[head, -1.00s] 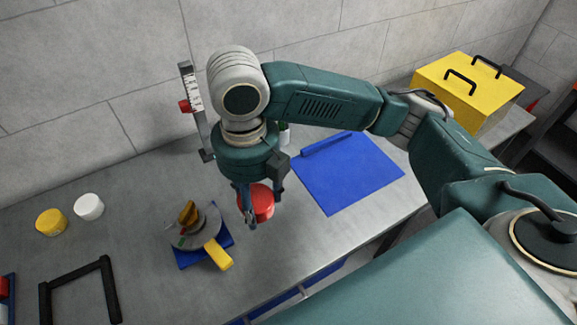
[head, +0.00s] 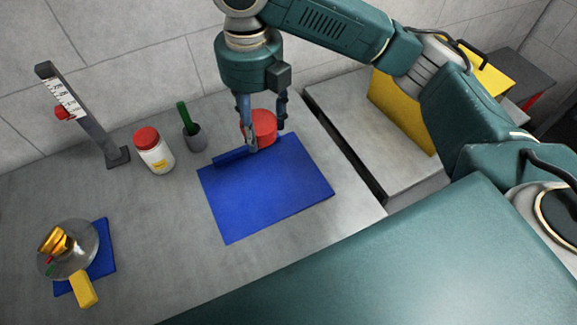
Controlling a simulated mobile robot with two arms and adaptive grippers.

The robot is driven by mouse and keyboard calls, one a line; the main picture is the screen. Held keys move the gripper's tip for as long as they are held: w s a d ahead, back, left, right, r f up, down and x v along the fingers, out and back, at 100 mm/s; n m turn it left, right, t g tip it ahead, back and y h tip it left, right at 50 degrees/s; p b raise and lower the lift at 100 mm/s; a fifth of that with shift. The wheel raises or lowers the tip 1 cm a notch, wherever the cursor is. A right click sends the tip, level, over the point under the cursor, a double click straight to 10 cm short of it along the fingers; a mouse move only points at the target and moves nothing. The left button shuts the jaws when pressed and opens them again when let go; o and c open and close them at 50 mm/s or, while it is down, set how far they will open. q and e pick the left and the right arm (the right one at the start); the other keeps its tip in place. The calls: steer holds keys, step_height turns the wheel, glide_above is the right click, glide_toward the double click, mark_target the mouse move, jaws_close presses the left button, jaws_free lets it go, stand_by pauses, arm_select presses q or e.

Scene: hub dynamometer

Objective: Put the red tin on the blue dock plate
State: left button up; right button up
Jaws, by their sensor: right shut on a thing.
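The red tin (head: 264,124) is a short red cylinder between the fingers of my right gripper (head: 265,130), which is shut on it. The blue dock plate (head: 265,190) is a flat blue sheet on the grey bench with a raised bar along its back edge. The tin shows over the back edge of the plate, near the bar's right end. I cannot tell whether it touches the plate or hangs above it. My left gripper is not in view.
A white jar with a red lid (head: 153,151) and a grey cup with a green handle (head: 192,127) stand left of the plate. A height gauge (head: 84,112) stands further left. A round device (head: 68,249) sits at front left. A yellow box (head: 400,110) is at right, past a bench gap.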

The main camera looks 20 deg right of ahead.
glide_above(265, 185)
step_height(265, 185, down, 7)
step_height(265, 185, down, 7)
steer(key=shift+d+f+p, duration=0.1)
steer(key=shift+f+p, duration=0.1)
steer(key=shift+p, duration=0.45)
steer(key=shift+f, duration=0.6)
step_height(265, 185, down, 4)
steer(key=shift+p, duration=0.3)
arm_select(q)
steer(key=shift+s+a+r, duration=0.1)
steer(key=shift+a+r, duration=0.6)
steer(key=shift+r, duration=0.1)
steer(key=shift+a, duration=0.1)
arm_select(e)
steer(key=shift+f, duration=0.2)
steer(key=o, duration=1.4)
